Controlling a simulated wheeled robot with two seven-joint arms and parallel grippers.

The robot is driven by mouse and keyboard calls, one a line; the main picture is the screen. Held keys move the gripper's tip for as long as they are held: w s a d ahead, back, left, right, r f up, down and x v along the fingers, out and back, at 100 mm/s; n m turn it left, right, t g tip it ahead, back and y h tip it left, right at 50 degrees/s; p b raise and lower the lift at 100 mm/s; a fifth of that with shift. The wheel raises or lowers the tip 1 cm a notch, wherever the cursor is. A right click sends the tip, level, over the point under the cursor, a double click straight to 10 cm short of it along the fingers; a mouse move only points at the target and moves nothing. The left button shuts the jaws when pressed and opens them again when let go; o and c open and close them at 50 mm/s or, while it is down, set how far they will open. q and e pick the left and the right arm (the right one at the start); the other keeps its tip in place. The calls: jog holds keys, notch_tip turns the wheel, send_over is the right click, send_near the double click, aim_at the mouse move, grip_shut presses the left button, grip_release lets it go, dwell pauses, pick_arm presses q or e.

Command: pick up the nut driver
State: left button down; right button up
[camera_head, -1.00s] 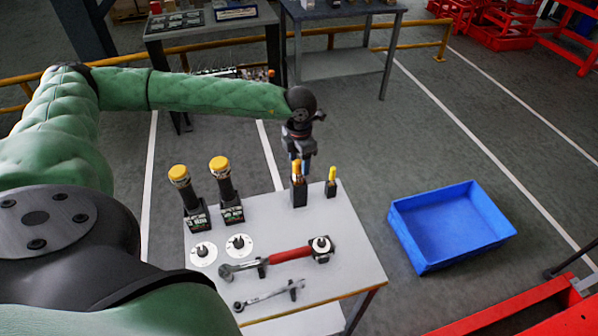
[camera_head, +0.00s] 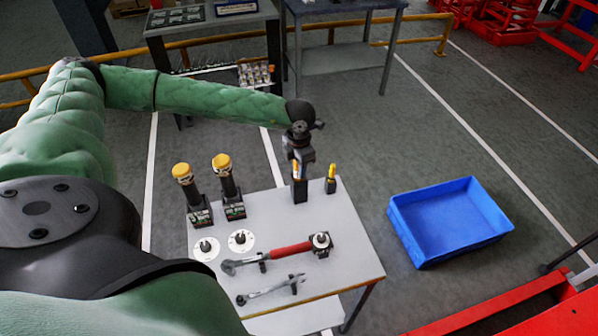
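Two small yellow-handled tools stand upright in dark holders at the far edge of the grey table (camera_head: 345,235). The left one (camera_head: 295,173), which looks like the nut driver, is partly hidden by my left gripper (camera_head: 299,172). The other yellow-handled tool (camera_head: 331,171) stands just to its right, clear of the gripper. My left gripper points down, with its fingertips at the left tool's handle. I cannot tell whether the fingers are closed on it. My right gripper is out of view.
Two larger yellow-capped tools (camera_head: 223,166) stand in black holders at left. A red-handled torque wrench (camera_head: 290,250) and a smaller wrench (camera_head: 272,290) lie on stands in front. A blue bin (camera_head: 420,255) sits on the floor at right.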

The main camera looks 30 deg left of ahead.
pick_arm(q)
jog(key=shift+r, duration=0.2)
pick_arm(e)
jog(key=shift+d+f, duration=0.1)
